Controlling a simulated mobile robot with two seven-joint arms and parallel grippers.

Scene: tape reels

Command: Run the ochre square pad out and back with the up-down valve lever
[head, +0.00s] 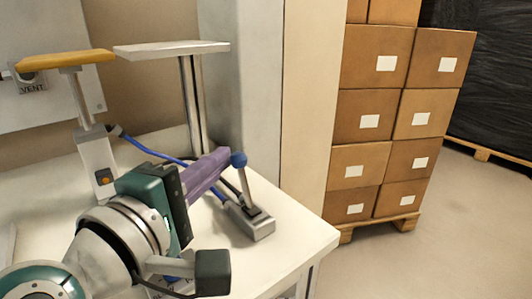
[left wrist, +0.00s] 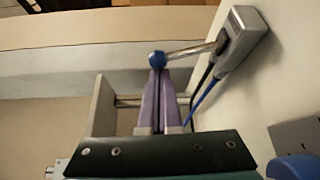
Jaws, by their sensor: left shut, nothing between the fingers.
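The ochre square pad (head: 66,60) sits on a thin rod above a pale upright cylinder (head: 97,165) at the left of the bench. The valve lever has a blue ball knob (head: 238,160) on a metal shaft that rises from a grey valve body (head: 250,224). The knob also shows in the left wrist view (left wrist: 156,60), with the valve body (left wrist: 245,38) at upper right. My left gripper (head: 224,157) is shut and empty, its purple fingertips right at the knob. I cannot tell whether they touch it. My right gripper is not in view.
A pale flat plate (head: 172,49) on a tall post stands behind the gripper. Blue tubing (head: 150,151) crosses the white bench (head: 300,235). A grey column (head: 245,75) rises behind the lever. Stacked cartons (head: 375,110) stand on a pallet beyond; the floor at right is clear.

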